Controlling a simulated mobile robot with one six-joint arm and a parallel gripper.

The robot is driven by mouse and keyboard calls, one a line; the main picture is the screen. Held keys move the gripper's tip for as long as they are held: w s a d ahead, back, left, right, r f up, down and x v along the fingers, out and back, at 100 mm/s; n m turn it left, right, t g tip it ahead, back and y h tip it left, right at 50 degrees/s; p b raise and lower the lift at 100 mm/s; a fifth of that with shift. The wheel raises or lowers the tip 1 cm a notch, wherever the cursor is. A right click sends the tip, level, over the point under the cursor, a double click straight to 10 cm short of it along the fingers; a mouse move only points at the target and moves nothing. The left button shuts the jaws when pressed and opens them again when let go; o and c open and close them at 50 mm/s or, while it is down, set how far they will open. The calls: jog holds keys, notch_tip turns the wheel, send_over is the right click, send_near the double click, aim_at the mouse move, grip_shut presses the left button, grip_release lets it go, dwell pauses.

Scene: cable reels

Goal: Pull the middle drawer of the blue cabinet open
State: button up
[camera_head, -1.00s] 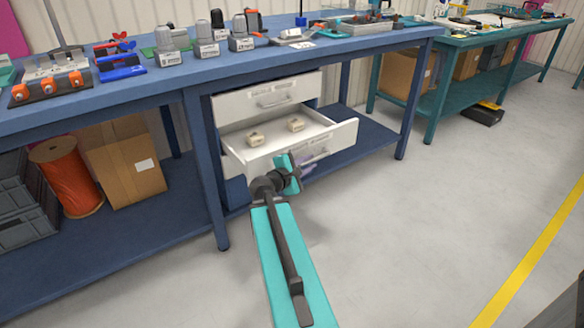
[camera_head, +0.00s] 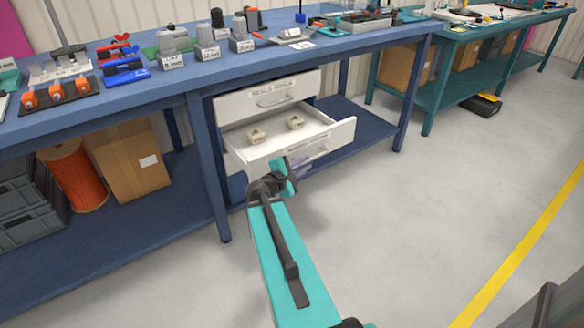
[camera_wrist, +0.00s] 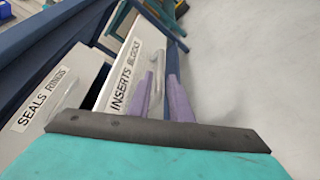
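The middle drawer (camera_head: 280,150) of the drawer unit under the blue bench stands pulled out. Its front is white, and two beige blocks (camera_head: 256,136) (camera_head: 295,122) lie inside. In the wrist view its front (camera_wrist: 133,66) reads "INSERTS BLOCKS", with a pale bar handle (camera_wrist: 157,68). The top drawer (camera_head: 268,98) is shut; in the wrist view its front (camera_wrist: 38,108) reads "SEALS RINGS". My gripper (camera_head: 298,166) is low at the drawer's front. In the wrist view its purple fingers (camera_wrist: 161,76) are apart, with the handle showing in the gap; contact is unclear.
The blue bench (camera_head: 180,85) carries grey parts and tools. Its leg (camera_head: 209,170) stands left of the drawers. A cardboard box (camera_head: 130,165), an orange reel (camera_head: 75,180) and grey crates (camera_head: 28,200) sit on the lower shelf. Open floor (camera_head: 430,220) lies to the right.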

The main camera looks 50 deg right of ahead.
jog(key=shift+s+a+r+p, duration=0.1)
jog(key=shift+a+r+p, duration=0.2)
jog(key=shift+p, duration=0.75)
jog(key=shift+a+r+p, duration=0.1)
jog(key=shift+a+p, duration=0.3)
jog(key=shift+p, duration=0.6)
jog(key=shift+p+v, duration=2.7)
jog(key=shift+p, duration=0.6)
jog(key=shift+s+f, duration=0.1)
jog(key=shift+f, duration=0.1)
jog(key=shift+a, duration=0.1)
